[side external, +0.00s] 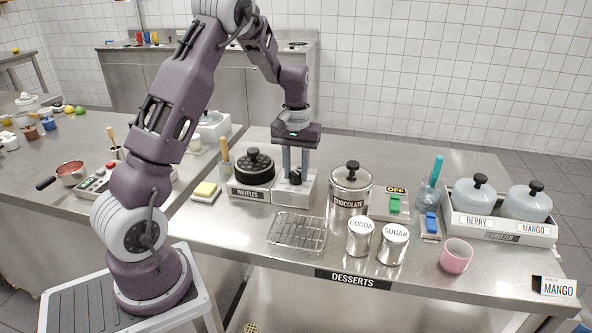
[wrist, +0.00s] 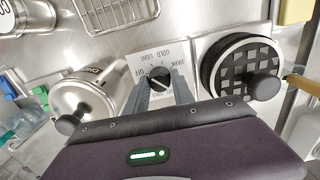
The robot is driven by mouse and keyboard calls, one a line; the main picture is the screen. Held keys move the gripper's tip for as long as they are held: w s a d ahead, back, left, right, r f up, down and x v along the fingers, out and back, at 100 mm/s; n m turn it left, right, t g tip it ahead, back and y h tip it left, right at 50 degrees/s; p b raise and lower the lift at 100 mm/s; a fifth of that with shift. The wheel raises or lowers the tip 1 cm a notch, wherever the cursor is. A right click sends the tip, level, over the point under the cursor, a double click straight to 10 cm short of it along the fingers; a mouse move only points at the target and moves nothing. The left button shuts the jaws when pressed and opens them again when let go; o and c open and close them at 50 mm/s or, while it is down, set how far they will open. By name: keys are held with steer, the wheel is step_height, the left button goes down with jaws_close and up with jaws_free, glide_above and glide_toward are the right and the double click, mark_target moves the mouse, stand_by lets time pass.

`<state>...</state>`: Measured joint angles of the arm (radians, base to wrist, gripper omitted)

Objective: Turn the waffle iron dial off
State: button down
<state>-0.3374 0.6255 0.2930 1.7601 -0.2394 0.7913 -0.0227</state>
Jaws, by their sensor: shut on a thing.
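The waffle iron (side external: 253,171) is black and round and sits in a white base labelled WAFFLES; it also shows at the right in the wrist view (wrist: 243,66). Its black dial (wrist: 159,79) is on a white panel (side external: 305,190) to the right of the iron in the side view. The panel carries the words OFF, LIGHT, GOLD and DARK. My gripper (side external: 295,172) points straight down, with its two grey fingers shut on the dial from both sides. The dial is partly hidden between the fingers, and I cannot tell its exact setting.
A chocolate pot (side external: 350,191) stands close to the right of the panel. A wire rack (side external: 297,232) lies in front, with cocoa (side external: 360,238) and sugar (side external: 393,244) tins beside it. A yellow sponge (side external: 205,191) lies to the left.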

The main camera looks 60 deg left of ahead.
mark_target(296, 173)
steer(key=shift+n, duration=2.3)
steer(key=c, duration=1.1)
jaws_free()
step_height(296, 173, up, 7)
steer(key=shift+r, duration=0.1)
